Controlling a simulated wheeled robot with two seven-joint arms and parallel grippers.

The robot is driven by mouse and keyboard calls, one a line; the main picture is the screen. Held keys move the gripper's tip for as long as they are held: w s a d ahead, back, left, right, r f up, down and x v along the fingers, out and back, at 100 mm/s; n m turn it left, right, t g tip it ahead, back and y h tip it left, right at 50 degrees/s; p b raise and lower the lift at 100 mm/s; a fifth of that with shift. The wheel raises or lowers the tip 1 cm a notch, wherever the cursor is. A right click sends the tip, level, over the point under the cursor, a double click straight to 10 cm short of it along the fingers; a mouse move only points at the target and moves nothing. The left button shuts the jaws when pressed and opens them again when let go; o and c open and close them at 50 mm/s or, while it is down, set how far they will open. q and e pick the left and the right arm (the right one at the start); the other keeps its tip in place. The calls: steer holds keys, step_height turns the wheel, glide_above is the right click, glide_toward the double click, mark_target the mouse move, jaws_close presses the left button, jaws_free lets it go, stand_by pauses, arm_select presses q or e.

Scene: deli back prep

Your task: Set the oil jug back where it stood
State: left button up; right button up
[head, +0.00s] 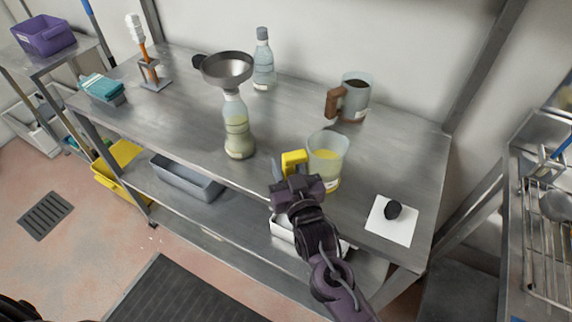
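The oil jug (328,163) is a clear jug with yellow liquid low inside and a yellow handle (293,159) on its left. It looks upright at the front part of the steel table (180,120). Whether its base touches the table is hard to tell. My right gripper (290,172) reaches in from the front and appears shut on the yellow handle; one grey finger shows on the handle's left side, and the other is hidden. My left gripper is not in view.
A bottle (239,143) holding a funnel (227,69) stands left of the jug. A brown-handled jug (356,97) of dark liquid and a capped bottle (264,65) stand behind. A white sheet (380,230) with a black cap (393,210) lies at right. Bare tabletop lies between them.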

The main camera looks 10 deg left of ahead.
steer(key=shift+s, duration=0.15)
steer(key=shift+p+v, duration=2.2)
steer(key=shift+v, duration=1.85)
steer(key=shift+s+d, duration=0.1)
